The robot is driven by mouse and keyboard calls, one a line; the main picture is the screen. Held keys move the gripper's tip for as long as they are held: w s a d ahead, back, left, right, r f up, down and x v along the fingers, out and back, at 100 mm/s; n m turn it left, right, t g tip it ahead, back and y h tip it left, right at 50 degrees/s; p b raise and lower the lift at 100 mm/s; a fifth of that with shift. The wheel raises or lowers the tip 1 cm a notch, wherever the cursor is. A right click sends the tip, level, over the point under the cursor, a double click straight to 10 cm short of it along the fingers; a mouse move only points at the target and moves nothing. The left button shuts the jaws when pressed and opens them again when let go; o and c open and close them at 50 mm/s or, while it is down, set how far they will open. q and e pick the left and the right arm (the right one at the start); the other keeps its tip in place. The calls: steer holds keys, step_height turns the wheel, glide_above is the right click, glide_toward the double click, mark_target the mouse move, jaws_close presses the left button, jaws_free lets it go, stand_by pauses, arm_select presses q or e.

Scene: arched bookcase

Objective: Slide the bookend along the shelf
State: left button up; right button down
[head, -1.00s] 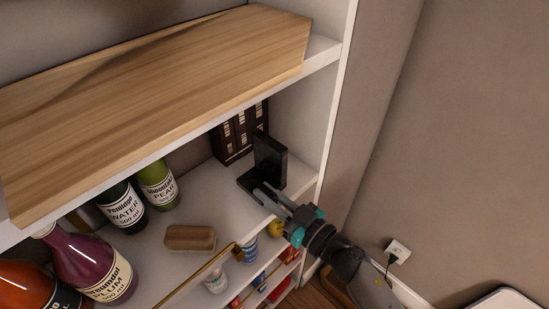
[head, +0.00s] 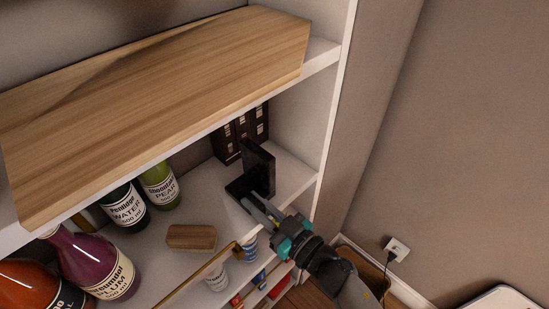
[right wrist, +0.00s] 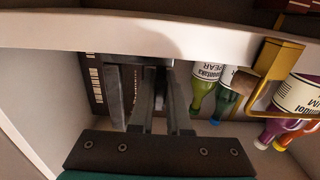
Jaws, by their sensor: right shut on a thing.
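The black L-shaped bookend (head: 259,168) stands upright on the white shelf (head: 290,180), in the right part of the compartment. My right gripper (head: 251,201) reaches in from the front right and is shut on the low part of the bookend. In the right wrist view the gripper fingers (right wrist: 158,98) point into the shelf, with a grey upright plate beside them that looks like the bookend (right wrist: 114,95). The exact contact is partly hidden by the fingers. My left gripper is not in view.
A dark block with window-like markings (head: 231,139) stands behind the bookend. A wooden block (head: 192,237) and several bottles (head: 99,262) stand to the left. A brass rail (head: 204,272) runs along part of the front edge. Bare shelf lies between block and bookend.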

mark_target(244, 226)
steer(key=shift+s+a+f+p, duration=0.1)
steer(key=shift+s+a+p, duration=0.25)
steer(key=shift+s+a, duration=1.15)
steer(key=c, duration=0.9)
jaws_free()
steer(key=shift+d, duration=0.15)
